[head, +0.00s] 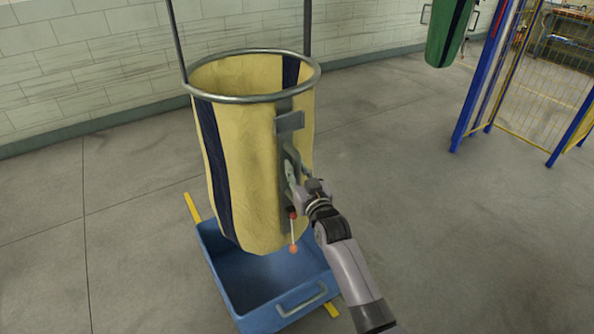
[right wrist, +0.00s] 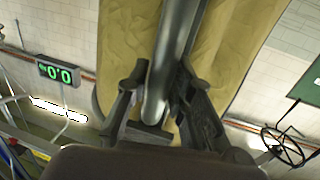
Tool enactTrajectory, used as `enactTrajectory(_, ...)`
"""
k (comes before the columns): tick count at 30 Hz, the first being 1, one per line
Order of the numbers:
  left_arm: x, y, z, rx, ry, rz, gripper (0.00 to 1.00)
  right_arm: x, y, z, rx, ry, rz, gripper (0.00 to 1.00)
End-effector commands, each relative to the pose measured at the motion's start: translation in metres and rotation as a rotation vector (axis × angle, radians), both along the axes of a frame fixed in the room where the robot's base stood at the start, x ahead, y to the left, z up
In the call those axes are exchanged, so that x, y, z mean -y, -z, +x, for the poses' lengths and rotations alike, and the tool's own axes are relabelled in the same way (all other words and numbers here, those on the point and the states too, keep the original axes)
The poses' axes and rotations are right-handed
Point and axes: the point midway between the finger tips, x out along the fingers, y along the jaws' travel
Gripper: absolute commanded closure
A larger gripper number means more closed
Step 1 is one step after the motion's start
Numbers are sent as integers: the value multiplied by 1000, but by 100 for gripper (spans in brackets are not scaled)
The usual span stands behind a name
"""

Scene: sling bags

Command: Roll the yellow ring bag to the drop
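The yellow ring bag (head: 245,160) has dark blue stripes and a grey metal ring around its open top. It hangs upright from two dark bars, above the blue tray (head: 225,265). A grey upright handle (head: 287,125) runs down the bag's side facing my right arm. My right gripper (head: 294,176) is at the lower part of this handle. In the right wrist view, the handle (right wrist: 172,50) stands between the fingers (right wrist: 162,82), which close in on both its sides; the yellow cloth is behind. My left gripper is not in view.
A red-and-orange-tipped cord (head: 292,232) hangs below my right gripper. A green bag (head: 445,35) hangs at the upper right, near a blue-posted yellow fence (head: 515,80). A block wall (head: 80,65) stands behind. A green-lit display (right wrist: 60,73) reads 0.0. The floor right of the bag is clear.

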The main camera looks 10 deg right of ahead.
Motion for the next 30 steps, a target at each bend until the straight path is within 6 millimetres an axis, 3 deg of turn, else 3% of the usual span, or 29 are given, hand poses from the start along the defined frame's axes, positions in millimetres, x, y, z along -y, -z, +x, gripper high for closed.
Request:
enactTrajectory(6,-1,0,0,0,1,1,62,0,0,0,0,0,0,62)
enactTrajectory(17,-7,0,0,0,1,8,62,1,1,-3,-1,1,0,62)
enactTrajectory(23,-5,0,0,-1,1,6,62,5,1,-27,-1,1,0,62)
enactTrajectory(30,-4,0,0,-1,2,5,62,12,2,-76,-3,0,0,62)
